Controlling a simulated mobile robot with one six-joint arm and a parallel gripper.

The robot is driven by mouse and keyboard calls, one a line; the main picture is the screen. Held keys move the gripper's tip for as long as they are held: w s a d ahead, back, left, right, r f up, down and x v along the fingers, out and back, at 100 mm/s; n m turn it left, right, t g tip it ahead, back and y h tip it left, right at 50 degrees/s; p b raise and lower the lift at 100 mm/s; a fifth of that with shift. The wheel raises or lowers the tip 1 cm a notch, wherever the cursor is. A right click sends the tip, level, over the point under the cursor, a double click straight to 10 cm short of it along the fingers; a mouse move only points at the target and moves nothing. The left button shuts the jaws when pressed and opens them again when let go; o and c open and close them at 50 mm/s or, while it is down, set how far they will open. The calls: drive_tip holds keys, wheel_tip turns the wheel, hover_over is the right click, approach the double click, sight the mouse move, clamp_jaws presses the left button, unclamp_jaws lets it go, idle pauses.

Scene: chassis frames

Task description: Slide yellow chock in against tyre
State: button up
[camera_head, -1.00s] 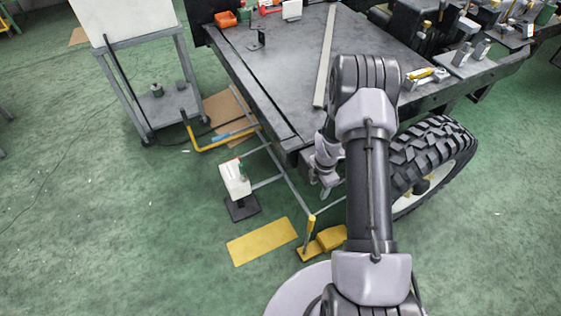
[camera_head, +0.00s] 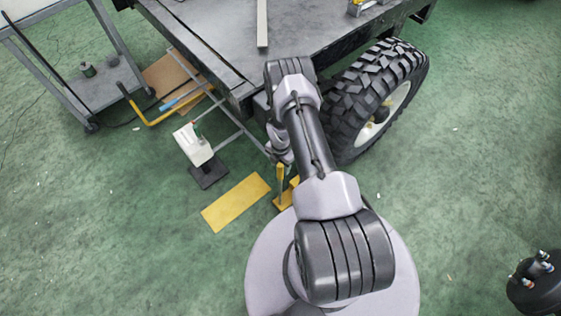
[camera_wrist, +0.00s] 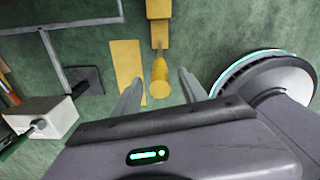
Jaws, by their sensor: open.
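The yellow chock (camera_head: 285,203) is on the green floor, partly hidden by my arm in the head view. Its upright handle (camera_head: 281,180) shows beside my wrist. In the wrist view the chock (camera_wrist: 158,10) is at the top centre and its handle (camera_wrist: 160,75) points towards the camera. My gripper (camera_wrist: 160,82) is open, with the handle between its two fingers in the picture. I cannot tell whether either finger touches it. The black knobbly tyre (camera_head: 375,95) stands right of my arm; the space between chock and tyre is mostly hidden.
A yellow flat plate (camera_head: 236,202) lies left of the chock. A white box (camera_head: 193,145) on a dark base and a grey frame (camera_head: 236,125) stand behind it. The truck bed (camera_head: 215,25) overhangs above. Open floor lies right; a black cylinder (camera_head: 537,290) stands lower right.

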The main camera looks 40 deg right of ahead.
drive_tip(key=shift+f, duration=0.1)
clamp_jaws()
idle(0.7)
idle(0.7)
drive_tip(key=w+d+b, duration=0.2)
drive_tip(key=d, duration=2)
drive_tip(key=shift+b, duration=0.4)
idle(0.3)
unclamp_jaws()
